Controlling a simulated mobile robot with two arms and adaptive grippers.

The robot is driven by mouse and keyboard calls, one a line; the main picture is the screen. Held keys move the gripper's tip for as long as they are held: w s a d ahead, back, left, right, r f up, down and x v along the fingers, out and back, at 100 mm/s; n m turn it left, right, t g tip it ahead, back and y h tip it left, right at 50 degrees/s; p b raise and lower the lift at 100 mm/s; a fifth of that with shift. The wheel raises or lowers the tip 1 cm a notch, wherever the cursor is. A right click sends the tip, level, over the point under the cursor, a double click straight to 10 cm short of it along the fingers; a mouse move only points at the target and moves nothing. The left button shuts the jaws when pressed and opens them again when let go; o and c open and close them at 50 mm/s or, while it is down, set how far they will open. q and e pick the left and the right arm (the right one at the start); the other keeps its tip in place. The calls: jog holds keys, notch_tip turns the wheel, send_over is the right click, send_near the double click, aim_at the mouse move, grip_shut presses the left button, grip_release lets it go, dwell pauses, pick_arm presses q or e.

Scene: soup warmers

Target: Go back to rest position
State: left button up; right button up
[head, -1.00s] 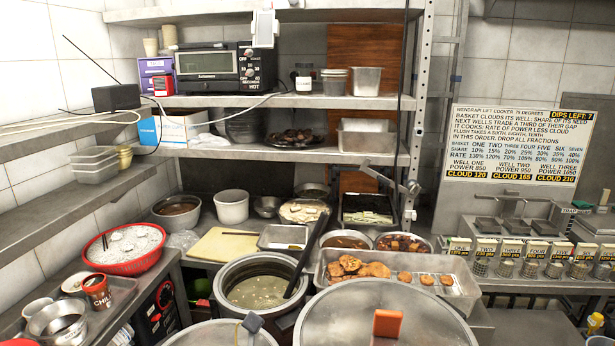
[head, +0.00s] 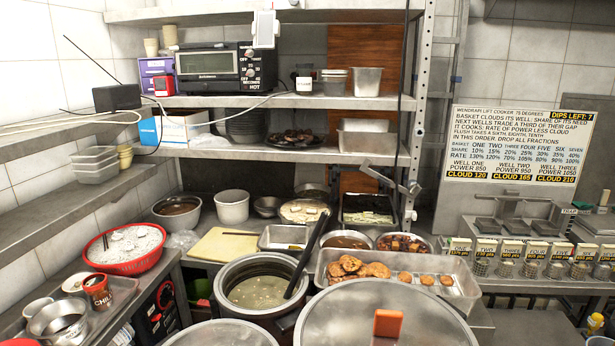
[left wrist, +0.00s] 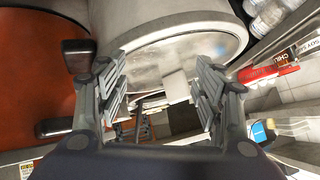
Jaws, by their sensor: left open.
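My left gripper (left wrist: 160,92) shows in the left wrist view with its two ribbed grey fingers spread wide apart. Nothing is held between them. Behind the fingers is a large pale round-rimmed vessel (left wrist: 155,28), and an orange-brown surface (left wrist: 35,65) with dark handles is at the left. I cannot tell how far the fingers are from these. Neither gripper shows in the head view, and my right gripper is not in view at all.
Two steel lids, one large with an orange handle (head: 388,322) and one at left (head: 222,334), fill the near bottom edge. A soup pot (head: 262,292) with a ladle stands behind them. A food tray (head: 455,287), red basket (head: 126,262) and chili can (head: 98,292) stand nearby.

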pick_arm(q)
jog(key=s+f+n+g, duration=0.1)
jog(key=s+f+g, duration=0.25)
jog(key=s, duration=0.35)
jog(key=s+f+n+g, duration=0.1)
jog(key=s+f+g, duration=0.25)
jog(key=s, duration=0.45)
notch_tip(320, 180, down, 28)
jog(key=s+r, duration=0.1)
jog(key=s+a+f+g, duration=0.1)
jog(key=s+a+f, duration=0.1)
jog(key=s+f, duration=1.3)
jog(key=shift+s+a+f+m+g+h, duration=0.25)
jog(key=shift+s+f+m+g+h, duration=0.1)
jog(key=shift+s, duration=0.35)
